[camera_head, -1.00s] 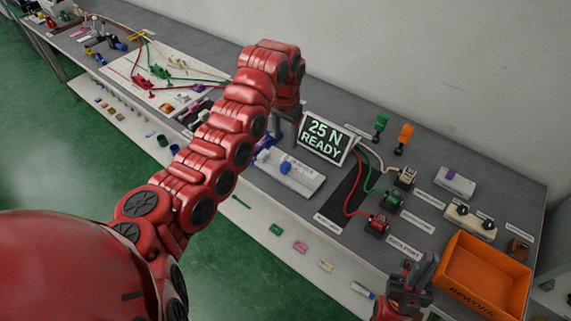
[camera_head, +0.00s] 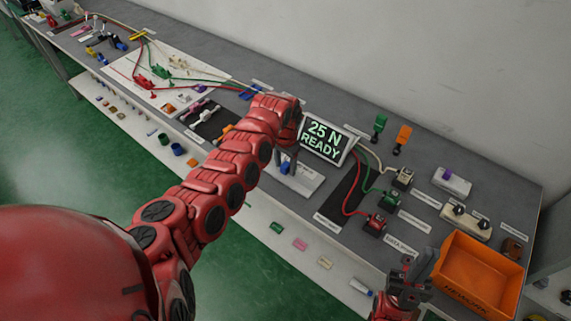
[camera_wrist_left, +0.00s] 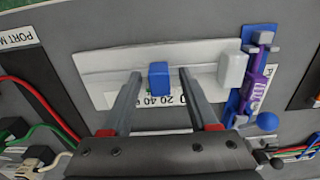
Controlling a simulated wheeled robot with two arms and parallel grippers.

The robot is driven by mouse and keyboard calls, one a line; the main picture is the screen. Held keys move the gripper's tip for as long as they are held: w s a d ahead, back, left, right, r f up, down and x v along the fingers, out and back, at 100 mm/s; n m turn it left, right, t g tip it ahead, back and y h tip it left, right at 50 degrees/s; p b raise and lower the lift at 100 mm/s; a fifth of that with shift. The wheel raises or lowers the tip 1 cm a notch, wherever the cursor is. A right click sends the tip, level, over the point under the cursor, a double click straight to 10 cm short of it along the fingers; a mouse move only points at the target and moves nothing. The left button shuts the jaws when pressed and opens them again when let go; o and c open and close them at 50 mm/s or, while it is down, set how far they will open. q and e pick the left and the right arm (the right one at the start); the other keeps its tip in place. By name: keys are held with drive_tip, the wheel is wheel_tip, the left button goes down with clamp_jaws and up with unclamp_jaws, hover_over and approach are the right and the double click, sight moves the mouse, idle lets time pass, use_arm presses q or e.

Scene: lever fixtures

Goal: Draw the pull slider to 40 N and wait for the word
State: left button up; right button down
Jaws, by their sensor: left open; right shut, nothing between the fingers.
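The pull slider is a pale plate (camera_wrist_left: 100,62) with a blue knob (camera_wrist_left: 158,78) and a printed scale where 20 and 40 can be read. In the head view the plate (camera_head: 309,181) lies in front of the display, and the blue knob (camera_head: 285,167) shows beneath my left gripper (camera_head: 287,155). In the left wrist view my left gripper (camera_wrist_left: 160,74) is open, with one finger on each side of the knob and gaps visible on both sides. The display (camera_head: 325,140) reads "25 N READY". My right gripper (camera_head: 424,264) is shut and empty near the orange bin.
The orange bin (camera_head: 478,274) stands at the right. Red, green and pale plugs with cables sit right of the display. A purple and blue fixture with a pale block (camera_wrist_left: 254,75) is beside the slider plate. Green and orange levers (camera_head: 402,137) stand behind.

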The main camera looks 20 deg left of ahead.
use_arm(q)
clamp_jaws()
drive_tip(key=shift+s+d+r+p, duration=0.1)
drive_tip(key=shift+s+d+p, duration=0.1)
drive_tip(key=shift+d+p, duration=0.25)
drive_tip(key=shift+s+d+r+p, duration=0.15)
drive_tip(key=shift+d+p, duration=0.15)
drive_tip(key=shift+d, duration=0.2)
drive_tip(key=shift+d+f, duration=0.1)
drive_tip(key=shift+f, duration=0.15)
unclamp_jaws()
drive_tip(key=shift+r, duration=0.1)
wheel_tip(320, 180, up, 17)
drive_tip(key=b, duration=0.2)
drive_tip(key=shift+r, duration=0.15)
drive_tip(key=shift+w, duration=0.1)
